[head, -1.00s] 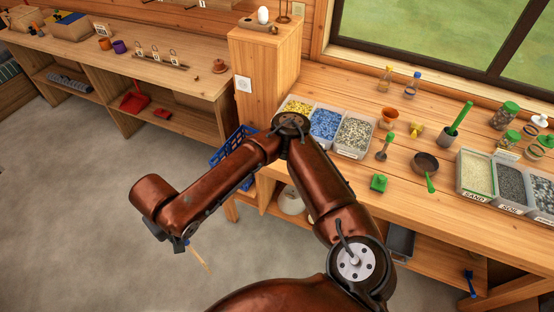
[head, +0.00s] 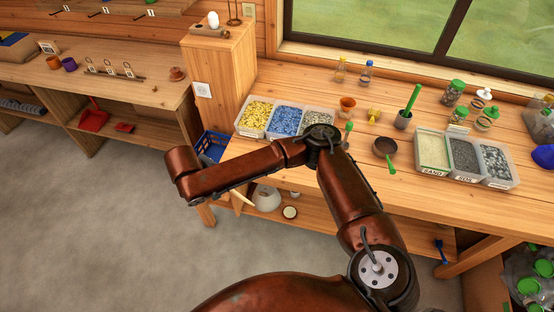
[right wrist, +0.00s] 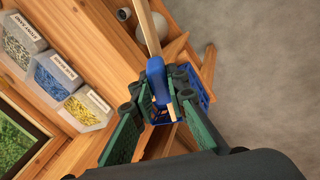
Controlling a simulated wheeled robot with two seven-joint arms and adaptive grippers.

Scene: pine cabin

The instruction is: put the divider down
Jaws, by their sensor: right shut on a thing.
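The divider, a pale wooden strip with a blue end, is in my right gripper (right wrist: 160,94). In the right wrist view, the green fingers are shut on its blue end (right wrist: 156,72) and the pale strip (right wrist: 148,28) points up the picture. In the head view only a bit of the pale strip (head: 238,195) shows below my forearm, in front of the bench's lower shelf. My right gripper is hidden behind the arm there. The divider is in the air at the front of the bench; I cannot tell its exact gap to the shelf. My left gripper is not in view.
A blue crate (head: 212,146) stands at the bench's left end, and also shows behind the fingers in the wrist view (right wrist: 207,97). Bins of yellow (head: 255,115), blue (head: 287,121) and grey pebbles are on the bench top. A pale round pot (head: 266,199) is on the lower shelf.

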